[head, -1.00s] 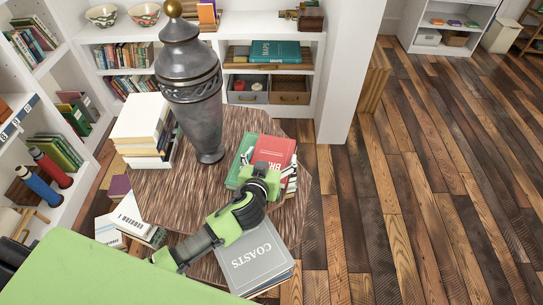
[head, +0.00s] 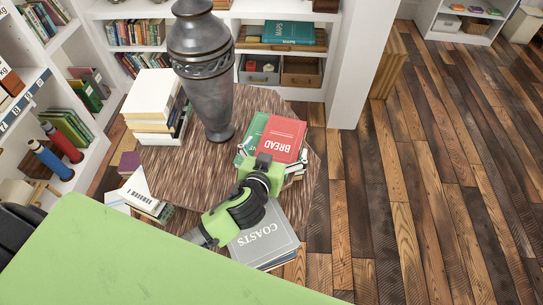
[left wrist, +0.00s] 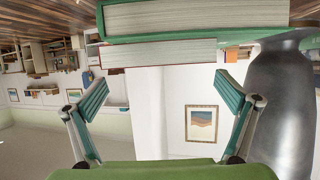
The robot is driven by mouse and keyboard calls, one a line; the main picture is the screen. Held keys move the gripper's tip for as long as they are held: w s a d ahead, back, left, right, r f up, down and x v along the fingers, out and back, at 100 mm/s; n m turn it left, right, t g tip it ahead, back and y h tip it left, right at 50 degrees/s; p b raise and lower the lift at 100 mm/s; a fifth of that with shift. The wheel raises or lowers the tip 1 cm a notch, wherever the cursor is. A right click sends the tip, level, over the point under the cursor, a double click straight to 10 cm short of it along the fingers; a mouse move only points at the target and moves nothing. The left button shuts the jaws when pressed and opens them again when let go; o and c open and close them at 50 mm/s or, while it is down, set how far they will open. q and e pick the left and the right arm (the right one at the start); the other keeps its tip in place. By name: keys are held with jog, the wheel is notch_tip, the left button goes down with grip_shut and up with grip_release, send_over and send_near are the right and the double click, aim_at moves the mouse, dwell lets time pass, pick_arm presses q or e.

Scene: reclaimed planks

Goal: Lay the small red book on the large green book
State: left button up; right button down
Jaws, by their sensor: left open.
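The red book marked "BREAD" (head: 284,137) lies flat on the large green book (head: 253,131) on the wooden table, covering much of its cover. The left wrist view is upside down. There the green book (left wrist: 190,20) is at the top edge and the smaller red book (left wrist: 160,54) shows just below it, seemingly touching it. My left gripper (head: 272,153) is at the near edge of this pair with its fingers spread. In the left wrist view the left gripper (left wrist: 162,84) is open, with nothing between its fingers. My right gripper is not in view.
A tall dark urn (head: 207,75) stands left of the books. A stack of pale books (head: 155,105) is further left. A grey "COASTS" book (head: 264,240) lies below my arm. The wooden floor (head: 440,190) is clear on the right.

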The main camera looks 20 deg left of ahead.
pick_arm(q)
jog(key=v, duration=0.6)
dwell(0.4)
